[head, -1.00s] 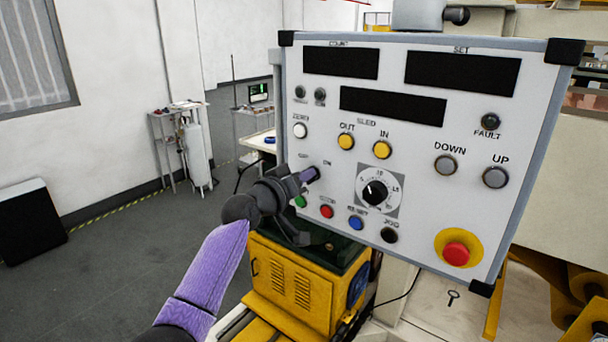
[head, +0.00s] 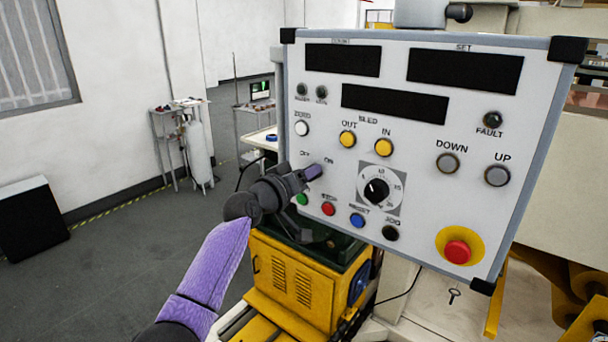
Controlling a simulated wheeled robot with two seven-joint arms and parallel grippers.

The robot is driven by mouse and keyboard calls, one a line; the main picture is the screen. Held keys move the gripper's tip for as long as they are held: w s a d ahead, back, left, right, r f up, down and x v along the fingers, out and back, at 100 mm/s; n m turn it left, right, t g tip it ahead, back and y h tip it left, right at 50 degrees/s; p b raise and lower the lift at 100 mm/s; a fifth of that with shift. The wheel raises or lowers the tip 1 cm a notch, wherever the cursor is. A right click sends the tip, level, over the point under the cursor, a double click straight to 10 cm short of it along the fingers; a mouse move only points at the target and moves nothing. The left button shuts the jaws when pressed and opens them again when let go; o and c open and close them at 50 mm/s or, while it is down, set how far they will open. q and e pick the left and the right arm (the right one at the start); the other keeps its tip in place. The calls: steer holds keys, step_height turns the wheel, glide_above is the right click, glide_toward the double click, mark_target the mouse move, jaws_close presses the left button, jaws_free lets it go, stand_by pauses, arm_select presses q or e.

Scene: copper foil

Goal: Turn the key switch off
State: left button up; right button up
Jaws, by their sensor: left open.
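The white control panel (head: 330,135) fills the right half of the head view. Small "OFF" and "ON" labels mark the key switch spot on its left side, above the green button (head: 302,199). My left gripper (head: 314,173) is open at that spot, its purple-tipped finger just below the "ON" label. The gripper covers the switch, so I cannot see the key's angle or tell whether the fingers touch it. My right gripper is not in view.
Close by are the red button (head: 328,209), blue button (head: 357,220), black button (head: 390,233) and dial (head: 376,191). A red emergency stop (head: 457,252) sits lower right. A yellow machine (head: 290,285) stands below. Open floor (head: 120,250) lies to the left.

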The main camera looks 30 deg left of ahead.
arm_select(q)
steer(key=s+b, duration=0.1)
steer(key=s, duration=0.9)
steer(key=shift+a+b, duration=0.35)
steer(key=shift+a, duration=0.05)
